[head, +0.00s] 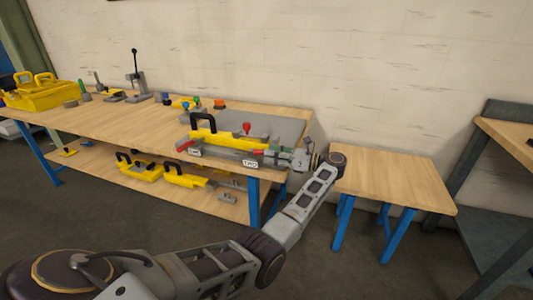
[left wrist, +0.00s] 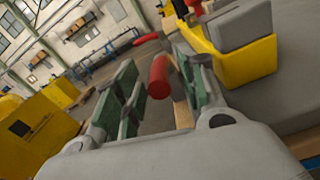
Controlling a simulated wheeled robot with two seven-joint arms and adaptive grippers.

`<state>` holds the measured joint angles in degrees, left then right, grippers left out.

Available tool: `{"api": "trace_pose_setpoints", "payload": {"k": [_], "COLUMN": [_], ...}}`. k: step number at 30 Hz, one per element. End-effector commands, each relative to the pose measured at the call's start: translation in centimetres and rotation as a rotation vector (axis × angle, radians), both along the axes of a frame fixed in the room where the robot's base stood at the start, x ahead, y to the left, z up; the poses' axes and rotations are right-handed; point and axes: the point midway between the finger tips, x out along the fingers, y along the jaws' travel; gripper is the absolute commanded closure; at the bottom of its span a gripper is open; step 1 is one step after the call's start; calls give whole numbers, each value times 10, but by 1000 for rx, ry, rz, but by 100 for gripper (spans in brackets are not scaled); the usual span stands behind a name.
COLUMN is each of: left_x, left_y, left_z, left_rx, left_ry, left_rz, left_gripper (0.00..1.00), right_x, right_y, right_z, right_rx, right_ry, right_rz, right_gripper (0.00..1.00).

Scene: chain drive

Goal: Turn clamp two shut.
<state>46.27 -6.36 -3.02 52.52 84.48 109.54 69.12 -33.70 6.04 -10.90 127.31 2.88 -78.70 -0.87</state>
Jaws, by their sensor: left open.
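The yellow fixture (head: 225,139) with a black handle sits at the right end of the long bench. A white label marked TWO (head: 250,163) is on its front right, and a label ONE is at its left. My left gripper (head: 282,154) is at the fixture's right end, beside the TWO label. In the left wrist view it is open, its green-padded fingers (left wrist: 157,88) on either side of a red handle (left wrist: 159,78), apparently clamp two's. I cannot tell whether the fingers touch it. Another red handle (left wrist: 147,40) lies farther off. My right gripper is not in view.
A grey plate (head: 285,128) lies behind the fixture. A small wooden table (head: 395,180) stands to the right, its top clear. Yellow parts (head: 140,171) lie on the bench's lower shelf. A yellow toolbox (head: 42,95) and several small tools are toward the left.

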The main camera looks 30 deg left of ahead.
Motion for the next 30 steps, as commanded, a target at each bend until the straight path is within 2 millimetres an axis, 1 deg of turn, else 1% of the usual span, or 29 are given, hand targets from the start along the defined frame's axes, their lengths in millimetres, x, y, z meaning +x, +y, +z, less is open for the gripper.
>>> {"api": "trace_pose_setpoints", "payload": {"k": [3,9,20,23,27,30], "left_x": [-3,-6,-6,-6,-6,-6], "left_y": [13,23,25,25,25,25], "left_z": [0,0,0,0,0,0], "left_rx": [1,0,0,-1,-1,-1], "left_ry": [-1,1,1,1,0,0], "left_rz": [3,1,1,1,1,1], "left_gripper": [59,59,59,71,89,100], "right_x": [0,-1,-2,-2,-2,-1], "right_y": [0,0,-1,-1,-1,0], "right_z": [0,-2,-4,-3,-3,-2], "right_rx": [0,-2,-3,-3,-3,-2], "right_ry": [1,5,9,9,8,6], "right_rz": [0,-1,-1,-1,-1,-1], "right_gripper": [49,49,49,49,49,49]}}
